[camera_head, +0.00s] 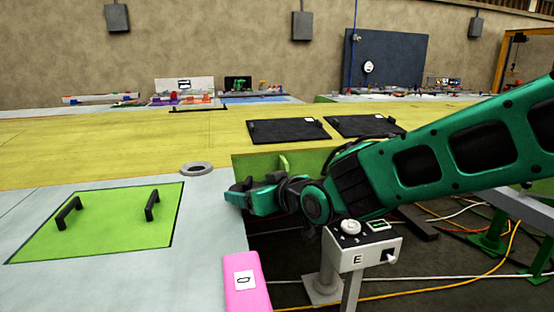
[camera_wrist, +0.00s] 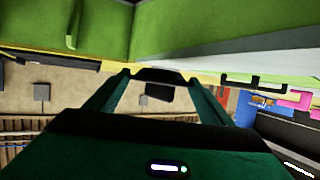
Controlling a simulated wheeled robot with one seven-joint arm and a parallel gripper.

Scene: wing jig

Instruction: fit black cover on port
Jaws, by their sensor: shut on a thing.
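My gripper (camera_head: 237,197) reaches in from the right and points left, beside the inner edge of the pale wing surface. In the wrist view its two teal fingers stand apart, with a dark piece (camera_wrist: 157,75) spanning their tips. This looks like the black cover, seen nearly edge-on; in the head view I cannot make it out. A grey ring (camera_head: 197,168), perhaps the port, lies on the wing surface beyond and left of the fingertips. It does not show clearly in the wrist view.
A green panel (camera_head: 110,228) with two black handles lies at left. A pink block (camera_head: 243,283) sits at the near edge. Two black panels (camera_head: 288,130) (camera_head: 365,125) lie on the yellow surface. A grey control box (camera_head: 362,250) stands below my arm. Cables cross the floor.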

